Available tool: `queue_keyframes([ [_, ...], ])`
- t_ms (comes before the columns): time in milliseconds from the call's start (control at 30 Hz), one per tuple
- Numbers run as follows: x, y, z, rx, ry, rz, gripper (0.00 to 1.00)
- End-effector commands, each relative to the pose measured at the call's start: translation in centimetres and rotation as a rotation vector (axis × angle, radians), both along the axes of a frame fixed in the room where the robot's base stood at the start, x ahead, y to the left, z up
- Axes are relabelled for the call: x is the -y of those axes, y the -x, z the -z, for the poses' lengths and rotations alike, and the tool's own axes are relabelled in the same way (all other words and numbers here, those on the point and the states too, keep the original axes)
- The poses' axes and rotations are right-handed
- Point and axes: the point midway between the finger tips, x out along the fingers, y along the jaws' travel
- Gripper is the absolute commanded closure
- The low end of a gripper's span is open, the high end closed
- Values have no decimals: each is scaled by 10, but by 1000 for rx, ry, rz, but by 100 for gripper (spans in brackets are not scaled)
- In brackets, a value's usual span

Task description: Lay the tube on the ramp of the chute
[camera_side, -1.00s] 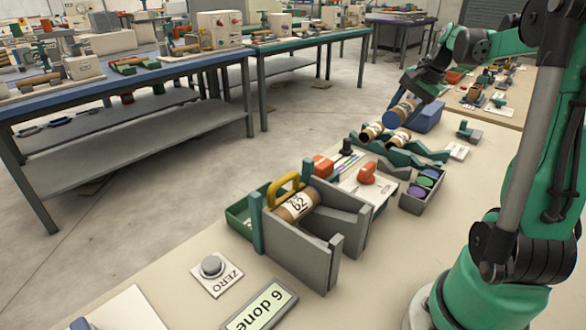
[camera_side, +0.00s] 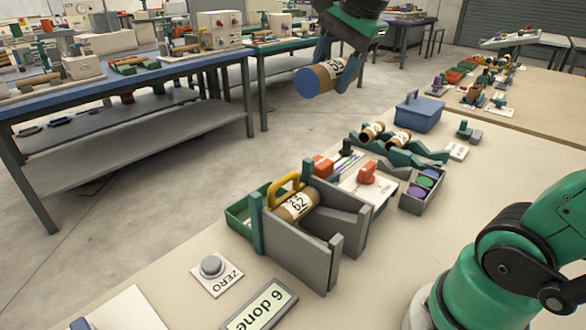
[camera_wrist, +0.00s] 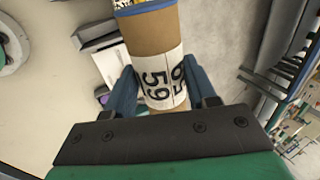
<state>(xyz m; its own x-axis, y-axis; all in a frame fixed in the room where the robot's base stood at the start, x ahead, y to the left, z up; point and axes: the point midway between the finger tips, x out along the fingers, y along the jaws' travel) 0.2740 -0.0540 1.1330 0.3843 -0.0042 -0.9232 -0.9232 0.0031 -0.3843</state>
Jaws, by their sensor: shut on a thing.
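A brown cardboard tube (camera_side: 321,78) with a blue end and a white number label is held high above the bench. My gripper (camera_side: 338,68) is shut on it; in the wrist view the blue fingers of my gripper (camera_wrist: 157,90) sit on both sides of the tube (camera_wrist: 150,50), across its label reading 59. The grey-walled chute (camera_side: 303,253) stands lower on the bench, with a yellow handle (camera_side: 283,186) and a green post. Another tube marked 62 (camera_side: 294,206) lies in it. The held tube is well above the chute and apart from it.
Behind the chute are a green rack (camera_side: 408,155) with two tubes, a blue box (camera_side: 420,112), and a grey tray (camera_side: 424,190) of coloured discs. A ZERO button (camera_side: 211,266) and a display reading "6 done" (camera_side: 262,308) are in front.

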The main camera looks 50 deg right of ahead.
Motion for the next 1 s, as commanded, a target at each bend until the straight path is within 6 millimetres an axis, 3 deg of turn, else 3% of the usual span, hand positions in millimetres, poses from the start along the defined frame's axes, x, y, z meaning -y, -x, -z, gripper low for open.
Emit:
queue_keyframes([
  [33,-16,6,-3,0,1,-14,99],
  [133,-35,16,-6,-1,0,-11,99],
  [367,-50,25,2,-1,0,-4,99],
  [800,-50,26,112,-2,-2,-4,99],
  [1000,-49,25,144,-2,-2,-4,99],
])
